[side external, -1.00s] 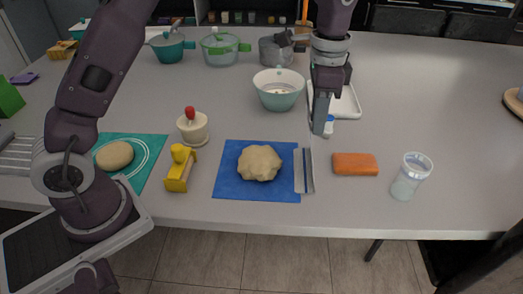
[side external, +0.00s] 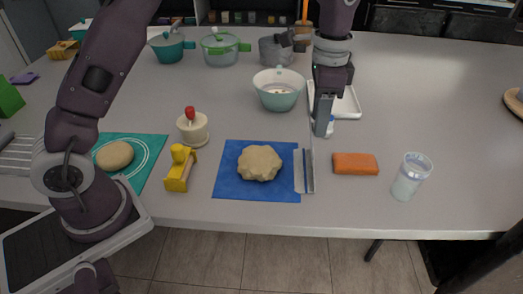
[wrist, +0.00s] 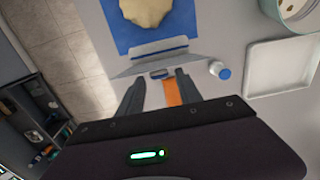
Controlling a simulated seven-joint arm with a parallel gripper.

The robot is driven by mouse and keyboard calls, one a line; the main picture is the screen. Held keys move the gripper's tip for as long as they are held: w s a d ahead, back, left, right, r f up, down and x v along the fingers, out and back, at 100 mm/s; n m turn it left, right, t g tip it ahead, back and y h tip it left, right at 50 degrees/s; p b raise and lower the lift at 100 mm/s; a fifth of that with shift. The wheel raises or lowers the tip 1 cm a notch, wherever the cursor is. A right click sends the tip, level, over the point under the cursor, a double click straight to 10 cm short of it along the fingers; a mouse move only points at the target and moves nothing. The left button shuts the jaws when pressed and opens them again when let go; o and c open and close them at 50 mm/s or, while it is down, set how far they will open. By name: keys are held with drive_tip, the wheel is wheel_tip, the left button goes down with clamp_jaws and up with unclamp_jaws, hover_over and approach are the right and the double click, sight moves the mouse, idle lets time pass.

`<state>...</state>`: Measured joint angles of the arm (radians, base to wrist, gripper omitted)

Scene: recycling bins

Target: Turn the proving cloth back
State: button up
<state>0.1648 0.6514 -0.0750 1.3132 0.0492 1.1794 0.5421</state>
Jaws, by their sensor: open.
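A blue cloth (side external: 228,180) lies flat near the table's front edge, with a pale lump of dough (side external: 260,163) on it. In the wrist view the cloth (wrist: 124,36) and dough (wrist: 146,10) are at the top, partly cut off. A grey metal piece with a blue strip (side external: 303,171) lies along the cloth's right edge; it also shows in the wrist view (wrist: 150,60). My gripper (side external: 320,132) is open and empty, above the table just behind that piece.
An orange block (side external: 355,164) and a clear cup (side external: 411,176) stand to the right. A small white bottle with a blue cap (wrist: 220,70) and a white tray (wrist: 280,68) are close by. A yellow tool (side external: 180,168) and a teal mat (side external: 148,157) lie left. A bowl (side external: 279,90) stands behind.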

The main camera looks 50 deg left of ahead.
drive_tip(key=shift+r, duration=3.5)
drive_tip(key=s+a+r+n+t, duration=0.2)
drive_tip(key=s+a+r, duration=0.2)
drive_tip(key=s+r, duration=0.25)
drive_tip(key=s+a+f+n+t, duration=0.1)
drive_tip(key=s+a+f+n, duration=0.1)
drive_tip(key=s, duration=0.9)
drive_tip(key=s+a+f+n+t, duration=0.2)
drive_tip(key=s+n, duration=0.3)
drive_tip(key=s, duration=0.6)
drive_tip(key=shift+s+a+f+t, duration=0.15)
drive_tip(key=shift+s+a+t, duration=0.2)
drive_tip(key=shift+a, duration=0.3)
